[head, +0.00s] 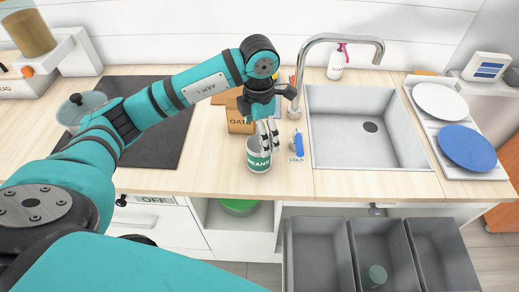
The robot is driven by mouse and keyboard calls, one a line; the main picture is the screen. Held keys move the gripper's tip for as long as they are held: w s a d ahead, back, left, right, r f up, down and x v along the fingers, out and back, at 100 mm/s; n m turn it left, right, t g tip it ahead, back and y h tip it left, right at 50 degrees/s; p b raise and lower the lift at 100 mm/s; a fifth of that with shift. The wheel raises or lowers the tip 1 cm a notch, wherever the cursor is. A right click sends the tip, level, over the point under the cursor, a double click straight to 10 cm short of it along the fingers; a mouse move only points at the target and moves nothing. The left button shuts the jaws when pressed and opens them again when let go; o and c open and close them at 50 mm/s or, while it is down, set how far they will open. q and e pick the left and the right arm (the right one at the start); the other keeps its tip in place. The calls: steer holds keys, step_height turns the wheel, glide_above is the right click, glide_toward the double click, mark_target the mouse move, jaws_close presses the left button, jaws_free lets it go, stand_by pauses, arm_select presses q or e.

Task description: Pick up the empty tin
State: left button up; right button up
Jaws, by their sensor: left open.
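An open tin (259,160) with a green "BEANS" label stands upright on the wooden counter, left of the sink. My left gripper (270,136) is above it, pointing down with its fingers apart. The fingertips are at the tin's top, close to its right rim. I cannot tell whether a finger is inside the tin or whether they touch it. My right gripper is not in view.
A cardboard box marked "OAT" (240,118) stands just behind the tin. A blue-handled item marked "COLD" (297,146) is close on the right, before the sink (345,152).

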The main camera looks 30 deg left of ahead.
mark_target(256, 163)
arm_select(q)
step_height(256, 163, down, 4)
steer(key=shift+r+p, duration=0.2)
steer(key=shift+p, duration=0.25)
steer(key=shift+d+f+p, duration=0.1)
steer(key=shift+f+p, duration=0.3)
steer(key=f+p, duration=0.1)
steer(key=f, duration=0.2)
steer(key=shift+w+f+p, duration=0.2)
steer(key=shift+f+p, duration=0.1)
steer(key=shift+p, duration=0.05)
steer(key=shift+f, duration=0.35)
steer(key=c, duration=1.2)
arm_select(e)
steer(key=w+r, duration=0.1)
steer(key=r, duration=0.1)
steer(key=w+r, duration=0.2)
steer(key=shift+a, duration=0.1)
arm_select(q)
steer(key=shift+o, duration=0.2)
